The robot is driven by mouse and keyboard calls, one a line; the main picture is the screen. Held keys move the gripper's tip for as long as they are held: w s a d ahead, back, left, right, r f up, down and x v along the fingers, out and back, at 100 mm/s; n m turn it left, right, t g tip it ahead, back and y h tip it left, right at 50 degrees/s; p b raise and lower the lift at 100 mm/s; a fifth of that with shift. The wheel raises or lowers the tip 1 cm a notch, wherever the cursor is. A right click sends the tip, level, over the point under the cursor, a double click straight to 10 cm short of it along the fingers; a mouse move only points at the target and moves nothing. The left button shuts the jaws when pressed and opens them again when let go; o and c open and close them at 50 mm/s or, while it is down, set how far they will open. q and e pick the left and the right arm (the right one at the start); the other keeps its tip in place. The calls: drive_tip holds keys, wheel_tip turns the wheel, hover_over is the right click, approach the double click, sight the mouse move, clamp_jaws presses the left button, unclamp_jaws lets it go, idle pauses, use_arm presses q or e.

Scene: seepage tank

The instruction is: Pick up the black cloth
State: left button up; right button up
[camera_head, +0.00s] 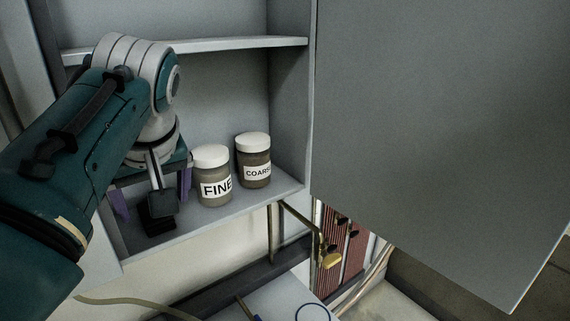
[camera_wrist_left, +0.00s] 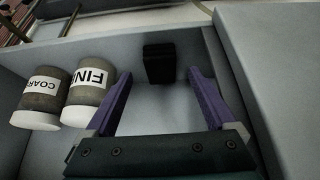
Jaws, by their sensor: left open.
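The black cloth (camera_head: 157,222) shows as a small dark block on the lower shelf of the open cabinet. In the left wrist view the cloth (camera_wrist_left: 158,65) stands beyond and between the fingertips, near the shelf's edge. My left gripper (camera_head: 152,200) is over the shelf, with its purple fingers apart on either side of the cloth. In the left wrist view my left gripper (camera_wrist_left: 159,78) is open, with nothing visibly clamped. My right gripper is not in view.
A FINE jar (camera_head: 213,178) and a COARSE jar (camera_head: 254,162) with white lids stand right of my left gripper. An upper shelf (camera_head: 220,44) is above. A large grey panel (camera_head: 440,120) fills the right side. A brass fitting (camera_head: 328,256) is below the cabinet.

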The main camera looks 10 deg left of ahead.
use_arm(q)
drive_tip(key=x, duration=0.3)
drive_tip(key=shift+w+a+f+b, duration=0.1)
drive_tip(key=shift+a+f+b, duration=0.1)
drive_tip(key=shift+b, duration=0.1)
drive_tip(key=c, duration=1.4)
drive_tip(key=shift+r, duration=0.1)
